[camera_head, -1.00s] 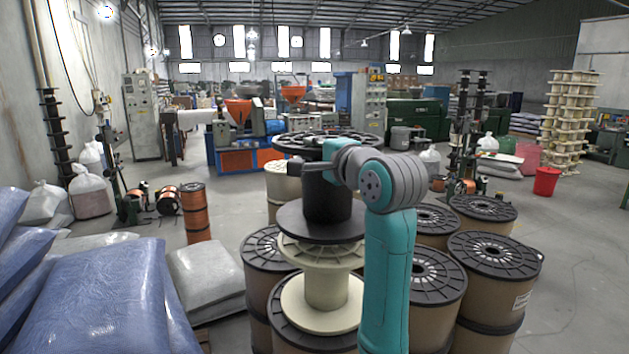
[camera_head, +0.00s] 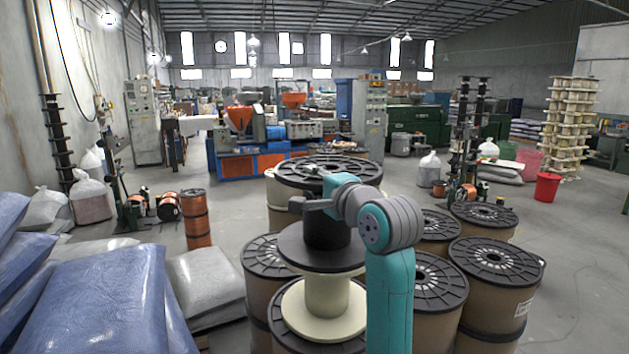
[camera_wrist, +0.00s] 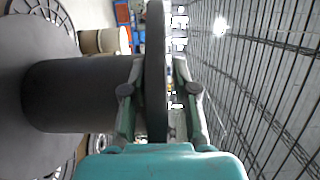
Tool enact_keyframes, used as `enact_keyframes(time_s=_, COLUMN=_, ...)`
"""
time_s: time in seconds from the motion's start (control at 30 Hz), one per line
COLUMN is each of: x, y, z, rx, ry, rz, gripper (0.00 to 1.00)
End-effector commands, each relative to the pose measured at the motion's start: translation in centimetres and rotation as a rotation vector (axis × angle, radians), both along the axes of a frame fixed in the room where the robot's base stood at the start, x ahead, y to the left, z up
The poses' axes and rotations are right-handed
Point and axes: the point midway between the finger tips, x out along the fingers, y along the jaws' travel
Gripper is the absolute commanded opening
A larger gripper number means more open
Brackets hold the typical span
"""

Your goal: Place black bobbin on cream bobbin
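The black bobbin (camera_head: 327,232) is upright in the head view, its wide lower flange directly over the cream bobbin (camera_head: 327,295). The cream bobbin stands upright on a large spool with a black top. The black flange hides nearly all of the cream top flange, and I cannot tell whether they touch. In the wrist view my gripper (camera_wrist: 156,92) has one finger on each side of the black bobbin's upper flange (camera_wrist: 155,45), shut on its rim. The black core (camera_wrist: 80,95) shows to the left.
Several large brown spools with black tops (camera_head: 497,262) crowd around the cream bobbin. Blue sacks (camera_head: 95,295) and a grey sack (camera_head: 205,280) lie at the left. A copper spool (camera_head: 196,218) stands beyond them. Open floor (camera_head: 575,265) lies at the right.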

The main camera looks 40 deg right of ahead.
Motion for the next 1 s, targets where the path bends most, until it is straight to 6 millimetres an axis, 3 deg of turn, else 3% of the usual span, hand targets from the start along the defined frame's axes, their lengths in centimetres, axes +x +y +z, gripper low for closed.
enact_keyframes(time_s=0.43, x=-0.8, y=0.1, z=0.1, rx=0.0, ry=-0.002, rz=-0.001, gripper=0.4)
enact_keyframes(time_s=1.0, x=-10.4, y=1.5, z=0.0, rx=0.0, ry=-0.001, rz=-0.001, gripper=0.4)
